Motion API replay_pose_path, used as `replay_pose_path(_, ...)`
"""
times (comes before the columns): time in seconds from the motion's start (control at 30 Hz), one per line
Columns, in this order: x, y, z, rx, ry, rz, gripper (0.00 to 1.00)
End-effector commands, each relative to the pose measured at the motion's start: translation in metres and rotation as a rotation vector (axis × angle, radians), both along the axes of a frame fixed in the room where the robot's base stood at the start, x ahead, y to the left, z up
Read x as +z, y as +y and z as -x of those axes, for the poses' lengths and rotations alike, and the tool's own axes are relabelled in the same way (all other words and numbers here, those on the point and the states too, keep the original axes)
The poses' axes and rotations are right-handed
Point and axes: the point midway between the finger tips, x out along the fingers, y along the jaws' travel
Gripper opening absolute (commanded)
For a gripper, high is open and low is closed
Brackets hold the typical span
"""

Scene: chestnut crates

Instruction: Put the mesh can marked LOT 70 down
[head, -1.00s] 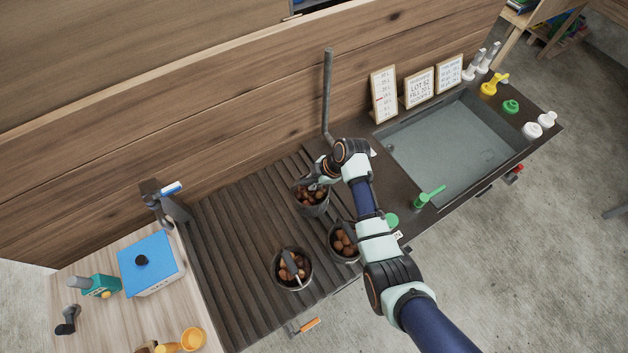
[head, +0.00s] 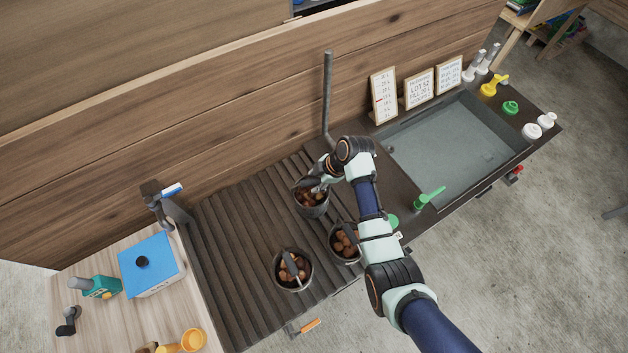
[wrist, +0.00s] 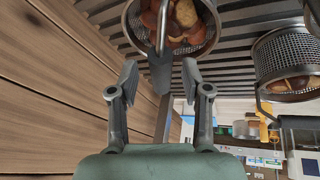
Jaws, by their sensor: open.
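Three mesh cans of chestnuts stand on the slatted dark drainer (head: 235,260). The back can (head: 313,210) is beside my gripper (head: 322,183). The other two are a front can (head: 293,288) and a right can (head: 344,258), partly behind my arm. I cannot read LOT 70 on any can. In the wrist view my gripper (wrist: 160,75) is open, its two fingers apart. A can (wrist: 207,47) with a metal handle strip is just beyond the fingertips, the strip's lower end between them. Another can (wrist: 285,58) is at the right.
A metal sink (head: 450,145) lies to the right, with a green-handled tool (head: 430,197) by its front edge. Framed signs (head: 420,88) stand behind it. A blue box (head: 150,262) is on the wooden table at left. A vertical pipe (head: 327,95) rises behind the drainer. The drainer's left part is clear.

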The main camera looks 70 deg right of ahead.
Motion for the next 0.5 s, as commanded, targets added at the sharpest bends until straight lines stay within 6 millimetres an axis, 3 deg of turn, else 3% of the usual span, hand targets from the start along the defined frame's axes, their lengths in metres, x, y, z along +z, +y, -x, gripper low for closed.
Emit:
replay_pose_path(0.1, 0.030, -0.002, 0.013, -0.001, -0.003, 0.005, 0.48)
replay_pose_path(0.3, 0.072, -0.003, 0.033, -0.002, -0.001, 0.004, 0.48)
replay_pose_path(0.5, 0.091, -0.002, 0.043, 0.000, -0.001, 0.001, 0.48)
